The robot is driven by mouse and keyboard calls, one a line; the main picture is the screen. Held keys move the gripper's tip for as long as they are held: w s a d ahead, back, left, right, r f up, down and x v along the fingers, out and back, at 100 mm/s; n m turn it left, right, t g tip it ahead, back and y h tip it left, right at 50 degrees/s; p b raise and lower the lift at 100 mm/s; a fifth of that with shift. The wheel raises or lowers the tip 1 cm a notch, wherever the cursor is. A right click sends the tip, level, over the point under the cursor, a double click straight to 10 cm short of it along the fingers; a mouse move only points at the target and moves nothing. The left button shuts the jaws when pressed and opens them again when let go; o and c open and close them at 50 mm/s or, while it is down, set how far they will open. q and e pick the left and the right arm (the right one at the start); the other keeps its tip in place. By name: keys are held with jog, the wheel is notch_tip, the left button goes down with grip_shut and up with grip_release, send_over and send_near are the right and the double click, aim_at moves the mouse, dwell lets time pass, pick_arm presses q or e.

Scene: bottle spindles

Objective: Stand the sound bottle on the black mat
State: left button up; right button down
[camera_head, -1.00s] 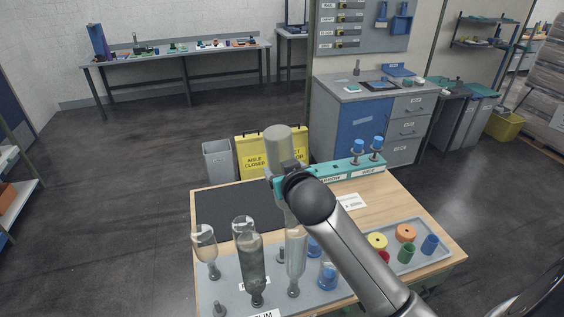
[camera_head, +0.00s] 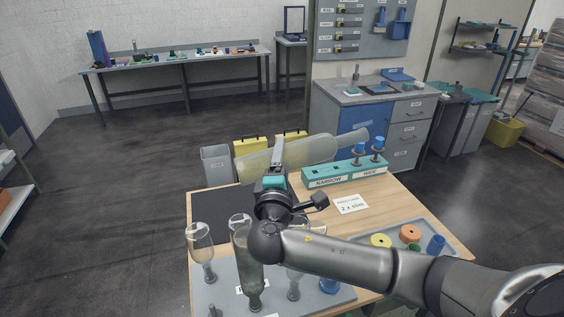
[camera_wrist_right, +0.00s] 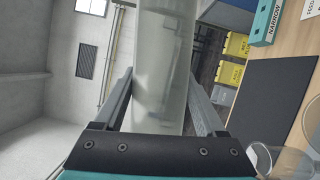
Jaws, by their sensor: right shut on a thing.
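My right gripper (camera_head: 277,152) is shut on a clear, frosted-looking bottle (camera_head: 305,151), held in the air above the back of the table. The bottle lies nearly level, its wide body to the left and its neck to the right. In the right wrist view the bottle (camera_wrist_right: 163,60) stands between the two fingers. The black mat (camera_head: 212,205) lies bare at the table's back left, partly hidden by my arm; it also shows in the wrist view (camera_wrist_right: 265,110). Three other bottles, a short one (camera_head: 200,236), a tall one (camera_head: 243,235) and one half hidden (camera_head: 297,258), stand upside down on spindles. My left gripper is out of view.
The grey spindle board (camera_head: 225,290) fills the table's front left. A teal block (camera_head: 340,174) marked NARROW and WIDE, with blue-topped pegs, stands at the back right. A grey tray (camera_head: 405,227) of coloured parts is at the right. A white card (camera_head: 351,204) lies mid-table.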

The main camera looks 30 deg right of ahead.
jog(key=n+t, duration=0.1)
jog(key=n, duration=0.3)
jog(key=shift+t, duration=0.4)
jog(key=n+t, duration=0.1)
jog(key=n, duration=0.1)
jog(key=n+t+y, duration=0.1)
jog(key=n, duration=0.2)
jog(key=shift+n+p, duration=0.3)
jog(key=shift+p, duration=0.05)
jog(key=n+t, duration=0.1)
jog(key=n, duration=0.1)
jog(key=n+y, duration=0.1)
jog(key=n, duration=0.2)
jog(key=shift+r+t+y+p, duration=0.1)
jog(key=shift+t+y+p, duration=0.2)
jog(key=shift+t, duration=0.1)
jog(key=n+y, duration=0.1)
jog(key=n, duration=0.2)
jog(key=n+t+y, duration=0.1)
jog(key=n+y, duration=0.1)
jog(key=n, duration=0.1)
jog(key=shift+p, duration=0.35)
